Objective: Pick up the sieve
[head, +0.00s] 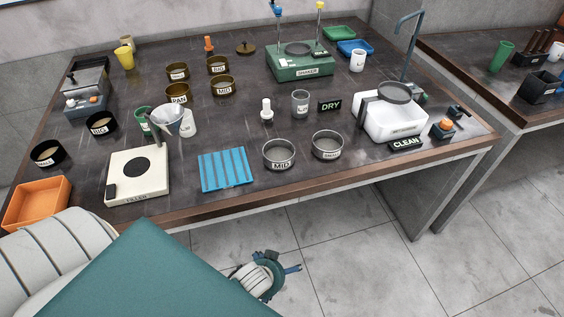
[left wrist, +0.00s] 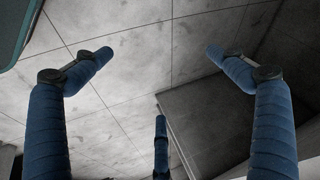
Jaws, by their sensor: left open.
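Several round sieves stand on the dark workbench (head: 225,120) in the head view. Two grey metal ones stand near the front edge, one labelled MID (head: 278,154) and one to its right with a small label (head: 327,145). Brass round pans or sieves (head: 222,86) stand farther back, and black-walled ones (head: 102,124) stand at the left. A dark round sieve-like disc (head: 395,92) sits above the white basin (head: 392,120). My left gripper (left wrist: 158,75) is open and empty, its fingers spread over floor. In the head view it (head: 280,268) is low in front of the bench. My right gripper is not seen.
A blue ribbed tray (head: 226,170), a white scale (head: 138,176) and an orange bin (head: 36,204) line the bench's front. A green shaker (head: 300,66) stands behind. DRY (head: 330,106) and CLEAN (head: 405,144) signs stand at right. Floor before the bench is clear.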

